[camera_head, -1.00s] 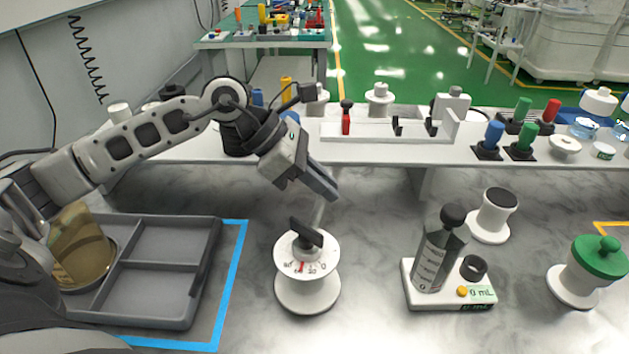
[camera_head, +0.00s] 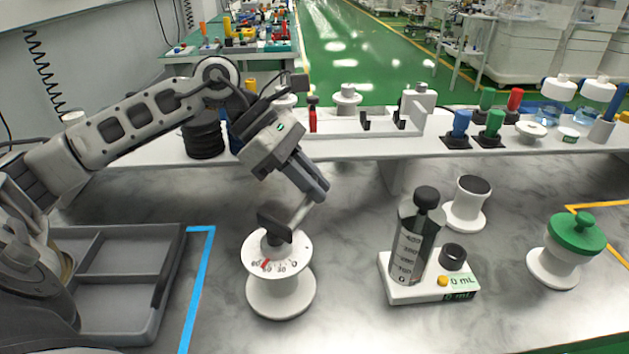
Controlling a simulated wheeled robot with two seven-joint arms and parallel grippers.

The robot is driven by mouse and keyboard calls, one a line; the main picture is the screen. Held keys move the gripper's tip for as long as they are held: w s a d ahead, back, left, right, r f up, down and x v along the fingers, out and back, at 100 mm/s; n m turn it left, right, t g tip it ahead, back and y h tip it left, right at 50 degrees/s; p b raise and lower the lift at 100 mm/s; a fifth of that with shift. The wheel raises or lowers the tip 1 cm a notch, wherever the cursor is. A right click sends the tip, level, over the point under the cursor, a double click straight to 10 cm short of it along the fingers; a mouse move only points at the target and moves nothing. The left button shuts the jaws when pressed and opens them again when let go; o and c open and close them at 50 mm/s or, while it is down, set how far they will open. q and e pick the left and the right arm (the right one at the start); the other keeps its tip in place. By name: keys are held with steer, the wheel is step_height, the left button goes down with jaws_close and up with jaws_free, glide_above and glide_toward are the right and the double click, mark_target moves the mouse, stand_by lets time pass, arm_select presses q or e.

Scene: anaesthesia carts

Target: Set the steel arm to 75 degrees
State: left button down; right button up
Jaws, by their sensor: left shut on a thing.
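The steel arm (camera_head: 301,213) is a short grey metal bar rising up and to the right from a black hub (camera_head: 274,227). The hub sits on a white round dial (camera_head: 250,252) with a numbered scale on a white pedestal. A red mark (camera_head: 266,264) shows on the left part of the scale, toward the high numbers; the exact reading is too small to tell. My left gripper (camera_head: 318,192) is shut on the outer end of the steel arm, above and right of the dial, and its fingers partly hide that end. My right gripper is not in view.
A grey divided tray (camera_head: 168,285) lies left of the dial. To the right stand a bottle (camera_head: 411,247) on a white base, a black-topped white post (camera_head: 467,205) and a green-capped knob (camera_head: 575,235). A raised white shelf (camera_head: 360,149) runs behind.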

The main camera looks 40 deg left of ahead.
arm_select(q)
steer(key=c, duration=1.4)
jaws_free()
steer(key=b+v, duration=0.1)
steer(key=v, duration=1.5)
